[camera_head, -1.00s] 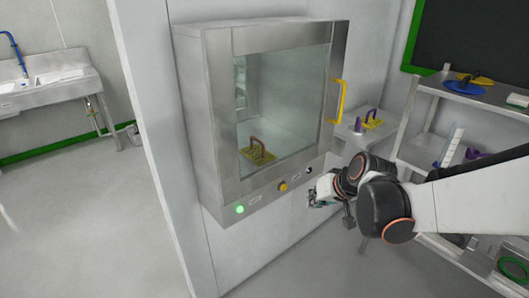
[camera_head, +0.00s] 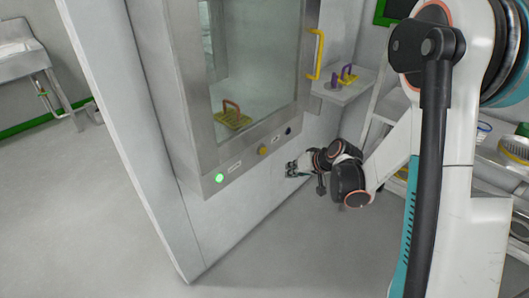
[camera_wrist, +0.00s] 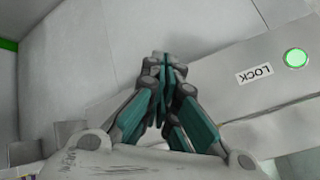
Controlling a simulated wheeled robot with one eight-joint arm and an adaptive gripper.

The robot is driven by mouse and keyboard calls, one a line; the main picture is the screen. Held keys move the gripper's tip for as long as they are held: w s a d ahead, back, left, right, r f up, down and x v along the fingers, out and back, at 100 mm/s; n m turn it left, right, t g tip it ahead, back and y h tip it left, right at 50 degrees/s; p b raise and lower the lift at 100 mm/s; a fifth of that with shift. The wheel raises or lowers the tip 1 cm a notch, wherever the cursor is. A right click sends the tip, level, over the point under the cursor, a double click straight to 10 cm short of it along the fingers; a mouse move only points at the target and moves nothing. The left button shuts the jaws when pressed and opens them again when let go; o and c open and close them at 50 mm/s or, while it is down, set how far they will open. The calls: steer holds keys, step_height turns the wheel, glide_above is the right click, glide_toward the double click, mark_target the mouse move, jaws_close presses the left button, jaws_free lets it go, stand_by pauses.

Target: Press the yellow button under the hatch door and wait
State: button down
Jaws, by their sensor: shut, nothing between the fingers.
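The hatch door (camera_head: 214,88) is a shut glass door in a steel frame with a yellow handle (camera_head: 319,54). On the steel panel below it, the yellow button (camera_head: 263,151) sits between a lit green button (camera_head: 220,178) and a dark one (camera_head: 288,131). My gripper (camera_head: 290,168) is shut and empty, below and to the right of the yellow button and apart from it. In the wrist view its closed teal fingers (camera_wrist: 161,58) point towards the wall, beside the panel with the green light (camera_wrist: 295,57) and the LOCK label (camera_wrist: 255,73). The yellow button does not show there.
A yellow tray-like item with a red-brown handle (camera_head: 231,116) lies inside the hatch behind the glass. A small shelf (camera_head: 345,90) with purple and yellow items is right of the hatch. Shelving stands at the right. The floor (camera_head: 90,210) at left is clear.

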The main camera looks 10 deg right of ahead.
mark_target(263, 151)
steer(key=w+a, duration=0.5)
steer(key=w, duration=0.2)
stand_by(0.6)
steer(key=shift+w+a, duration=0.1)
steer(key=shift+a, duration=0.05)
stand_by(1.2)
steer(key=shift+w+a, duration=0.2)
steer(key=shift+w, duration=0.1)
steer(key=shift+w+a, duration=0.3)
steer(key=shift+w, duration=0.05)
stand_by(1.0)
steer(key=shift+s+d, duration=0.55)
steer(key=shift+s, duration=0.15)
steer(key=shift+s+d, duration=0.1)
